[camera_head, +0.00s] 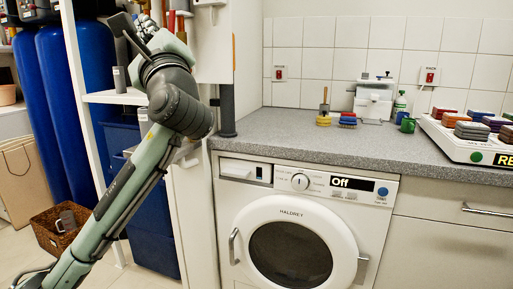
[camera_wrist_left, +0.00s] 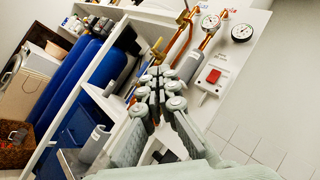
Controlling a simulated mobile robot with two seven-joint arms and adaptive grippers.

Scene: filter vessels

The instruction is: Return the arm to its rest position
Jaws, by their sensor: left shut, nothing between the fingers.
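My left arm (camera_head: 128,185) comes up from the bottom left in the head view and bends at a dark wrist. My left gripper (camera_head: 136,27) is raised at the upper left, in front of the shelf unit and its pipes. In the left wrist view the gripper's fingers (camera_wrist_left: 155,92) lie close together, shut and empty. They point toward the panel with gauges and copper pipes. My right gripper is in neither view.
Blue cylinders (camera_head: 53,110) and a white shelf unit (camera_head: 115,97) stand close to the arm. A wicker basket (camera_head: 55,236) is on the floor. The grey worktop (camera_head: 290,135) over the washing machine (camera_head: 240,205) has free room in front; coloured blocks sit on a scale (camera_head: 447,140).

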